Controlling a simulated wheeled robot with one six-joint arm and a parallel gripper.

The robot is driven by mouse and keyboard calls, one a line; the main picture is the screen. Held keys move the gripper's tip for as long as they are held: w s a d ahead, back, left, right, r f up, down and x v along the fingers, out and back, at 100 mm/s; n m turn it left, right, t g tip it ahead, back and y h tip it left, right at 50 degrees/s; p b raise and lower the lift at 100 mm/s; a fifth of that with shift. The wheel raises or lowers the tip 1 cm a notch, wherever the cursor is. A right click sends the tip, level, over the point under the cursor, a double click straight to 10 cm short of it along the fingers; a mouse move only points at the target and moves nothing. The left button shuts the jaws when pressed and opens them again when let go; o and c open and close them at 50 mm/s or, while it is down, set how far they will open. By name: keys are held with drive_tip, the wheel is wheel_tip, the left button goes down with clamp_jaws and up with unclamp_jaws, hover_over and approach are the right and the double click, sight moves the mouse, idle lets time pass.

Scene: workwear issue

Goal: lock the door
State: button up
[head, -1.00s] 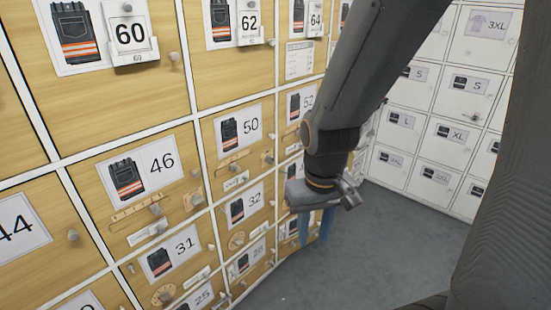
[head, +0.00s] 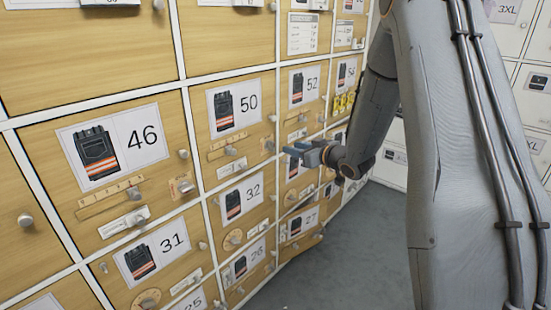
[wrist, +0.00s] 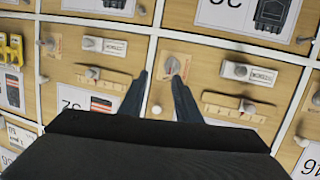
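The locker wall shows wooden doors. Door 50 (head: 250,82) has a round knob (head: 272,118), a wooden slider plate (head: 228,150), a white plate with a small knob (head: 233,169) and a small turn piece on a wooden plate (head: 268,144). My gripper (head: 298,153) points left at the doors, near the border of doors 50 and 52 (head: 304,84). In the wrist view, which is upside down, my gripper (wrist: 159,88) is open and empty. The turn piece (wrist: 172,67) shows just beyond the fingertips, and a pale round knob (wrist: 156,110) shows between the fingers. Contact cannot be told.
Door 46 (head: 50,133) at left has similar fittings, with knobs sticking out. Doors 32 (head: 258,208) and 31 (head: 190,245) lie below. Yellow fittings (head: 343,104) show further right. White lockers (head: 525,110) stand at the right. The grey floor (head: 350,265) is clear.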

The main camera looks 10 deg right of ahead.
sight(274, 145)
drive_tip(key=shift+w+a+f+n+t+y+b, duration=0.15)
drive_tip(key=shift+w+a+f+n+y+b, duration=0.2)
drive_tip(key=shift+w+a+y, duration=0.65)
drive_tip(key=shift+w+a+f+n+t+y+b, duration=0.1)
drive_tip(key=shift+w+a+f+n+y+b, duration=0.25)
drive_tip(key=shift+w+a, duration=0.65)
drive_tip(key=shift+w+a+f+n+t+y+b, duration=0.15)
drive_tip(key=shift+w+a+f+n+y+b, duration=0.15)
drive_tip(key=shift+w+a+y, duration=0.8)
drive_tip(key=shift+w+d+h, duration=0.25)
drive_tip(key=shift+d, duration=0.25)
drive_tip(key=shift+r, duration=0.1)
clamp_jaws()
